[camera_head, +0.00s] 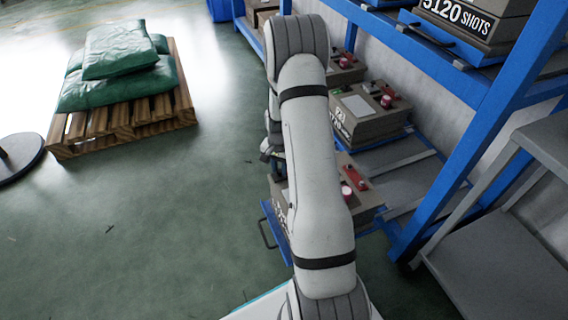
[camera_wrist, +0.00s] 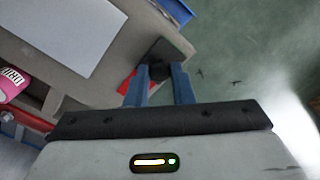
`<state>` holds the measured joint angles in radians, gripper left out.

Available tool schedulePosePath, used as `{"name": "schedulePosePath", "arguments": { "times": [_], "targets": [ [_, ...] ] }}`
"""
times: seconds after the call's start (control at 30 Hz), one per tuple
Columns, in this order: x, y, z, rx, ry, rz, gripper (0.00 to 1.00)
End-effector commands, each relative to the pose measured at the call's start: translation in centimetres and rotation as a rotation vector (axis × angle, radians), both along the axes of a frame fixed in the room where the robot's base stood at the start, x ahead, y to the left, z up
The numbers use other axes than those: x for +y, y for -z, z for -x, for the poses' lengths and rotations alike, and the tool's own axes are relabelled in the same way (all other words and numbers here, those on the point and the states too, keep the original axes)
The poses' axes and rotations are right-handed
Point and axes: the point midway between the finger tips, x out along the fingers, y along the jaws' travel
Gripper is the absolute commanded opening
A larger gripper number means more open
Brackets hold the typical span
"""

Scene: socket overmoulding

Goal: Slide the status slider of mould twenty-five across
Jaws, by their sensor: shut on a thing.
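The mould (camera_wrist: 105,95) under my gripper is a grey-brown box with a pale plate on top. It also shows in the head view (camera_head: 368,197), partly behind my arm; I cannot read its number. A red strip (camera_wrist: 128,84) shows on the mould just left of the fingers. In the head view my arm hides most of the gripper and the slider.
A pink cap (camera_wrist: 11,84) stands on the mould. Another mould (camera_head: 372,122) sits behind on the blue rack (camera_head: 480,90). A grey shelf (camera_head: 495,262) stands at the right. A wooden pallet (camera_head: 125,128) with green sacks (camera_head: 118,80) is at the left. The floor between is clear.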

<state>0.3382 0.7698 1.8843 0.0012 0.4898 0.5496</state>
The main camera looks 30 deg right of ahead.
Motion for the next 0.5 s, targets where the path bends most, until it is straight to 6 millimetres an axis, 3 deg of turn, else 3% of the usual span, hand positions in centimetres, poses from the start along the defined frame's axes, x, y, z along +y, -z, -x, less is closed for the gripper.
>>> {"name": "schedulePosePath", "arguments": {
  "times": [0.17, 0.2, 0.43, 0.5],
  "targets": [
    [-0.54, -0.04, 0.13, -0.002, 0.009, 0.001, 0.0],
    [-0.62, -0.04, 0.15, -0.003, 0.011, 0.002, 0.23],
    [-0.84, -0.02, 0.24, -0.002, 0.015, 0.001, 0.42],
    [-0.85, -0.02, 0.24, -0.002, 0.016, 0.001, 0.43]
  ]
}}
